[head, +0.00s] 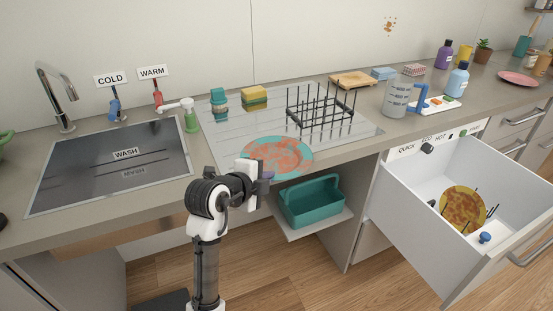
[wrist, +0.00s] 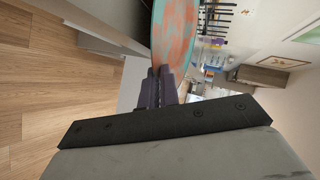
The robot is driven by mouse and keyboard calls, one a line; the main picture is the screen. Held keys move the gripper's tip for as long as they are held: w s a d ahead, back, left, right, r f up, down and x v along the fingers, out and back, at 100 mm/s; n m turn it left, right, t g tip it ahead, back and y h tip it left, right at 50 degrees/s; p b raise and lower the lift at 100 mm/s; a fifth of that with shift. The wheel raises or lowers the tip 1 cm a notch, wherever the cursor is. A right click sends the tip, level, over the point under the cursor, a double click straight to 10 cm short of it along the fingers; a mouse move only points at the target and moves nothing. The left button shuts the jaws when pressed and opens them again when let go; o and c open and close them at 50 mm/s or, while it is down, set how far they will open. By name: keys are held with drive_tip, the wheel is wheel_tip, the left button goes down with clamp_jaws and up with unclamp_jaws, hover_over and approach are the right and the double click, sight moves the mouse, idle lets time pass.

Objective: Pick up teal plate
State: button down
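The teal plate (head: 278,154) has a teal rim and orange-brown stains over its face. It is at the front edge of the drying mat, face up, with its near side over the counter's front edge. My gripper (head: 267,176) is at the plate's near rim. In the wrist view, the dark fingers (wrist: 161,82) are close together with the plate's edge (wrist: 176,35) between their tips, so the gripper looks shut on the rim. I cannot tell whether the plate touches the mat.
A sink (head: 115,165) lies left. A teal caddy (head: 310,201) sits on a shelf below. An open drawer (head: 410,192) at right holds a stained yellow plate (head: 462,208).

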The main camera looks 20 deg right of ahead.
drive_tip(key=shift+r, duration=0.2)
wheel_tip(320, 180, up, 20)
drive_tip(key=b, duration=0.1)
drive_tip(key=shift+f, duration=0.2)
idle(0.3)
